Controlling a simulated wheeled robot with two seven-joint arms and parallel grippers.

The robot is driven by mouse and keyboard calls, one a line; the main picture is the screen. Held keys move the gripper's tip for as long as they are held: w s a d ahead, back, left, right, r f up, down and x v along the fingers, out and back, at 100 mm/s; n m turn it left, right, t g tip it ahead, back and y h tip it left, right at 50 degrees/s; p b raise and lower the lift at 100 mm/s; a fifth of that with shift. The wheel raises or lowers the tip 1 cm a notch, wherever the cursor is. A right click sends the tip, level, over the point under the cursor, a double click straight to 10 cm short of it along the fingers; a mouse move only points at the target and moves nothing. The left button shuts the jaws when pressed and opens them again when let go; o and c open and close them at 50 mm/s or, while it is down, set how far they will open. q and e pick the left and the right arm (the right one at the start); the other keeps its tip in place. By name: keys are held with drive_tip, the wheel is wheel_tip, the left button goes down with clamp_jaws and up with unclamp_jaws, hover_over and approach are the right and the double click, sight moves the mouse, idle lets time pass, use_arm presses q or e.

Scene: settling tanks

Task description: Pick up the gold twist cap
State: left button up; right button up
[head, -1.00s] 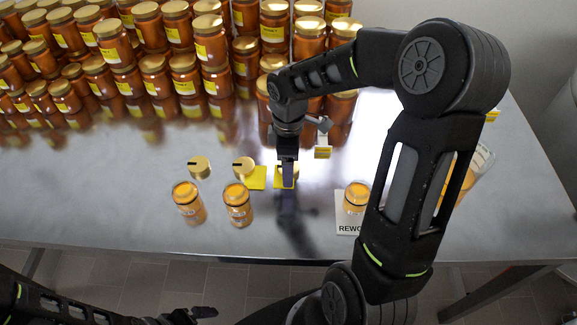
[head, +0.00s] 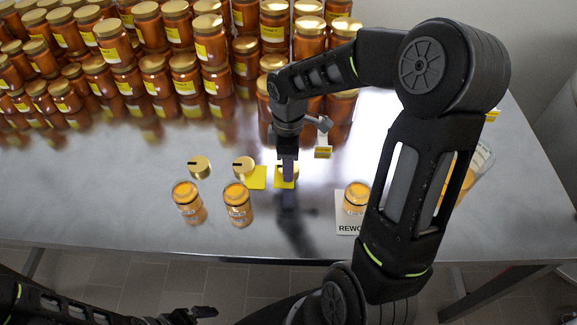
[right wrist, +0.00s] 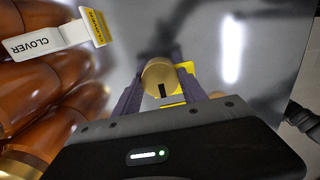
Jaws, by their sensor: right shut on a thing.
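A gold twist cap with a dark mark (right wrist: 158,74) sits between the two fingers of my right gripper (right wrist: 155,82) in the right wrist view. The fingers are shut on it. In the head view my right gripper (head: 288,179) points down at the table over a yellow square, and its fingers hide most of this cap. Two more gold caps lie to its left, one (head: 199,167) at the far left and one (head: 244,167) beside a yellow square (head: 257,179). My left gripper (head: 194,315) is low at the bottom edge, away from the table; its opening is unclear.
Two amber jars (head: 187,196) (head: 237,204) stand in front of the caps. Another jar (head: 354,199) stands on a white card marked REWO (head: 346,228). Stacked honey jars (head: 185,75) fill the back left. A small CLOVER sign (right wrist: 55,38) stands behind the gripper.

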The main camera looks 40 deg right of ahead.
drive_tip(key=shift+c, duration=0.2)
use_arm(q)
drive_tip(key=shift+f+b, duration=0.35)
use_arm(e)
wheel_tip(320, 180, up, 10)
idle(0.7)
